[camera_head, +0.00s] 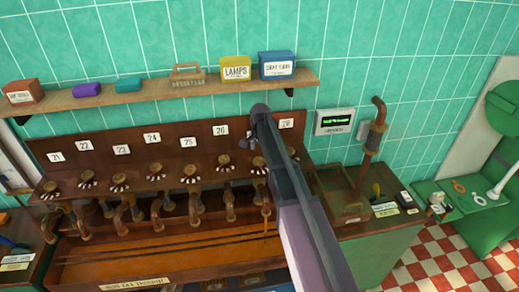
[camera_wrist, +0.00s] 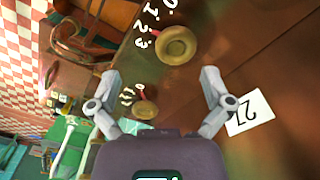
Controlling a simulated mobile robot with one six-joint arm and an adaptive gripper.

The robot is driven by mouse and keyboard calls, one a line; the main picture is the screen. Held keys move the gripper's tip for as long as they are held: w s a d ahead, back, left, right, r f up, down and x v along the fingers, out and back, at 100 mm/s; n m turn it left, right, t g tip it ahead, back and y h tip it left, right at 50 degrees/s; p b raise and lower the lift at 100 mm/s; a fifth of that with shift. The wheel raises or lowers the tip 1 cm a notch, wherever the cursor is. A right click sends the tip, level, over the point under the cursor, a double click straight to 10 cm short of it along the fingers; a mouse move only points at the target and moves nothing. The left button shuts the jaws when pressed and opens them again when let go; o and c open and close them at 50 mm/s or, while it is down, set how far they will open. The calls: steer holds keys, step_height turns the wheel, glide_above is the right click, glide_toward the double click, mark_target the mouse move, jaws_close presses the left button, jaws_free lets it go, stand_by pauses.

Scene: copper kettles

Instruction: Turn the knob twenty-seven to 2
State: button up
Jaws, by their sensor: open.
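In the wrist view, a round brass knob (camera_wrist: 178,47) sits on the brown wooden panel, with white digits 0, 1, 2 and 3 curving beside it. A small reddish mark at its edge faces the digits around 2 and 3; I cannot tell exactly which. The white label 27 (camera_wrist: 250,113) is to its lower right. My gripper (camera_wrist: 160,75) is open and empty, its fingers apart, and the knob shows between and beyond them. In the head view, knob twenty-seven (camera_head: 258,163) is partly hidden behind my arm, and its label is covered. My gripper (camera_head: 253,141) is close to the panel there.
A second knob (camera_wrist: 145,109) shows in the wrist view, farther off. Several numbered knobs and copper spouts line the panel to the left. A shelf (camera_head: 140,98) with small boxes hangs above. A green counter (camera_head: 390,228) with a wooden tray stands right.

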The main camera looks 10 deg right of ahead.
steer(key=s+f+n+b, duration=0.3)
steer(key=s+f+b, duration=0.1)
steer(key=s, duration=0.5)
steer(key=s+f+n+b, duration=0.3)
steer(key=s+f+b, duration=0.2)
steer(key=s, duration=0.4)
steer(key=s+f+n+b, duration=0.3)
steer(key=s+f+b, duration=0.1)
steer(key=s, duration=0.5)
steer(key=shift+s+f, duration=0.15)
steer(key=shift+f, duration=0.2)
steer(key=shift+d, duration=0.1)
steer(key=s, duration=0.1)
steer(key=s+f+n+b, duration=0.1)
steer(key=s, duration=0.1)
steer(key=shift+d+f+b, duration=0.1)
steer(key=shift+f+b, duration=0.15)
steer(key=shift+b, duration=0.15)
stand_by(0.5)
